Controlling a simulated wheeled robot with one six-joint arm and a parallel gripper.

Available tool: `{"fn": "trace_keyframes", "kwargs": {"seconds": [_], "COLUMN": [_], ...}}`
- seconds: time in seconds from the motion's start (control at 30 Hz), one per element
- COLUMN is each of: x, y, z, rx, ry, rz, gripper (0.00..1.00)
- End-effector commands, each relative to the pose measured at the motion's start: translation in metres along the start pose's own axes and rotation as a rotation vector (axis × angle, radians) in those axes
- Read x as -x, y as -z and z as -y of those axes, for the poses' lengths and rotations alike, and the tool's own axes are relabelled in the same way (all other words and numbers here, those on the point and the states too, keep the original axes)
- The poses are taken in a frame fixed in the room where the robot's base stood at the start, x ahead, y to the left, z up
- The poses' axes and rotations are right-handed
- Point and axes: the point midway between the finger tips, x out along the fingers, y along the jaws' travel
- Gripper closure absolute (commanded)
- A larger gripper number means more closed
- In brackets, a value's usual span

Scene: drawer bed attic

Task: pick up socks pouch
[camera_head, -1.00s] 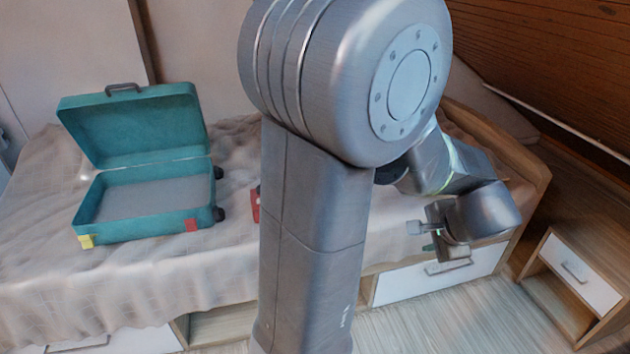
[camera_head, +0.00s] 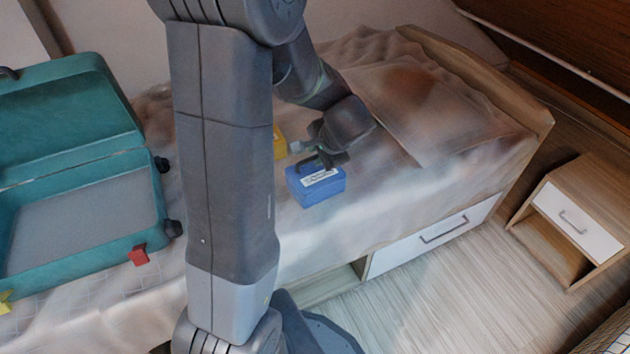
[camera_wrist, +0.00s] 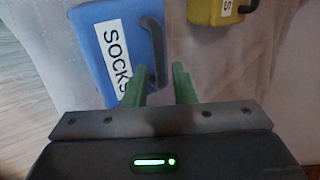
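The socks pouch is a blue box-like pouch (camera_head: 318,188) with a white label and a dark handle, lying on the bed near its front edge. In the wrist view the pouch (camera_wrist: 108,45) shows its "SOCKS" label, and its handle runs along its right side. My gripper (camera_wrist: 160,82) is open, with two green fingers apart. The left finger is close to the lower end of the handle; I cannot tell if they touch. In the head view my gripper (camera_head: 318,162) is just above and behind the pouch.
A yellow pouch (camera_head: 279,143) lies behind the blue one and also shows in the wrist view (camera_wrist: 215,10). An open teal suitcase (camera_head: 75,165) stands on the bed (camera_head: 440,170) at left. A pillow (camera_head: 425,110) is at right. A nightstand (camera_head: 575,215) stands beyond the bed.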

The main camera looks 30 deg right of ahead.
Motion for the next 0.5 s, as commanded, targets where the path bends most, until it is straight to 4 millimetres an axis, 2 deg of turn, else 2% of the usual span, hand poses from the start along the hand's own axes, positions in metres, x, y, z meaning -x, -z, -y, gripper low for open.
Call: {"fn": "trace_keyframes", "kwargs": {"seconds": [0.03, 0.13, 0.37, 0.5], "x": [-0.012, -0.024, -0.025, -0.025], "y": [-0.002, -0.001, -0.001, -0.001], "z": [-0.001, -0.001, 0.0, 0.0], "rx": [0.001, 0.001, 0.0, 0.0], "ry": [-0.001, -0.001, 0.0, 0.0], "rz": [0.003, 0.001, 0.0, 0.0], "gripper": [0.77, 0.77, 0.77, 1.0]}}
